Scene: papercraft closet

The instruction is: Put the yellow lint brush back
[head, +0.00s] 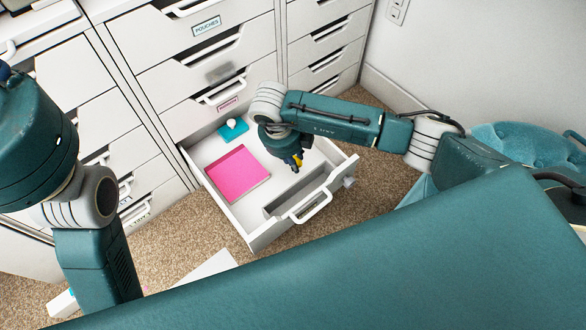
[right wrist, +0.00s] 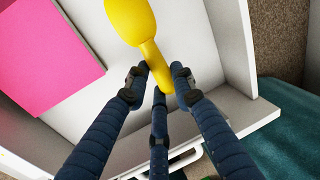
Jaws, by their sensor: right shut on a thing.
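The yellow lint brush (right wrist: 130,20) is in the right wrist view, with a rounded head and a narrower handle. My right gripper (right wrist: 160,76) is shut on the handle, its dark blue fingers around it. In the head view this gripper (head: 297,161) is over the right part of the open white drawer (head: 233,230), pointing down. Only a small yellow bit of the brush shows there, the rest being hidden by the gripper. I cannot tell whether the brush touches the drawer bottom. My left arm is at the left edge, but its gripper is not visible.
A pink square (head: 237,173) and a turquoise item with a white top (head: 233,129) lie in the drawer's left and back. A grey divider (head: 295,190) runs near its front. Closed drawers stand behind and left. A teal tufted seat (head: 520,145) is at right.

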